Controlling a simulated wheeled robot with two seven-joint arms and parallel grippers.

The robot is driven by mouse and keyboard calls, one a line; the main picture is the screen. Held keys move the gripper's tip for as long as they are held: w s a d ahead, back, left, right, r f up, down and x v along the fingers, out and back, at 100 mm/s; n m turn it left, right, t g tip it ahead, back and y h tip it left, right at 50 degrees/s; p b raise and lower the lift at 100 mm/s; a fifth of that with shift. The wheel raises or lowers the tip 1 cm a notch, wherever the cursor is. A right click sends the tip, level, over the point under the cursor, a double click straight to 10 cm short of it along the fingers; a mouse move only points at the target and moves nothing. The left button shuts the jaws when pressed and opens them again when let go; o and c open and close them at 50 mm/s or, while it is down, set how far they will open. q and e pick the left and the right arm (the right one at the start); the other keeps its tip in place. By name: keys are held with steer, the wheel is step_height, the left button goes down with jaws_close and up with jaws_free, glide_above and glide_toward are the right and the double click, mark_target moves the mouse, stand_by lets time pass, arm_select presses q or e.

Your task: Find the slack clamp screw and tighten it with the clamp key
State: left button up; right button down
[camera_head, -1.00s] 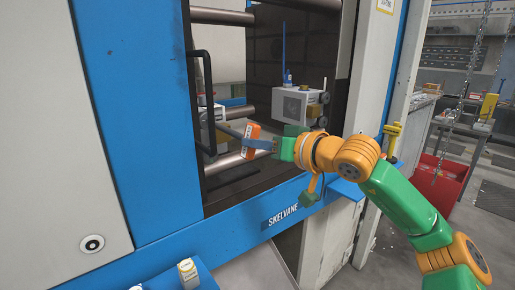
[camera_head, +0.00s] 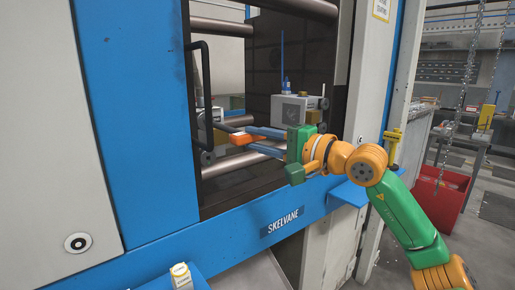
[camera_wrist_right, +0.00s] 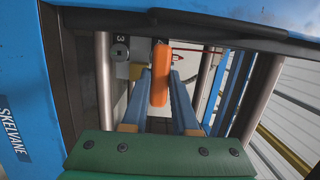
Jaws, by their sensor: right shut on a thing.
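My right gripper (camera_head: 262,139) reaches from the right into the open bay of the blue machine. Its blue fingers are shut on the clamp key's orange handle (camera_head: 240,140). The dark shaft of the key (camera_head: 226,128) points left in the head view. In the right wrist view the orange handle (camera_wrist_right: 160,72) stands between the fingertips (camera_wrist_right: 160,90). Beyond it, at upper left, is a clamp marked 3 with a round screw head (camera_wrist_right: 120,51). The key and that screw look apart. Which screw is slack cannot be told. My left gripper is out of view.
The grey die block (camera_head: 292,108) sits in the bay, with dark round clamp parts at its right side. Steel tie bars (camera_head: 240,161) cross the bay. A black handle frame (camera_head: 201,95) stands at its left edge. A blue shelf (camera_head: 348,194) juts out below my arm.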

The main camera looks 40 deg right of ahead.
steer(key=shift+f+m, duration=0.1)
steer(key=shift+m, duration=0.4)
steer(key=m, duration=0.1)
steer(key=m+b, duration=0.1)
steer(key=shift+f+m, duration=0.3)
steer(key=shift+r+t, duration=0.4)
steer(key=shift+n+g+p, duration=0.3)
steer(key=shift+n+p, duration=0.2)
steer(key=shift+p, duration=0.05)
steer(key=shift+s+f+b, duration=0.15)
steer(key=shift+s+b, duration=0.05)
steer(key=shift+b, duration=0.15)
steer(key=shift+s+d+b, duration=0.1)
steer(key=shift+s+b, duration=0.5)
steer(key=shift+s, duration=0.4)
steer(key=shift+s+b, duration=0.25)
steer(key=shift+b, duration=0.05)
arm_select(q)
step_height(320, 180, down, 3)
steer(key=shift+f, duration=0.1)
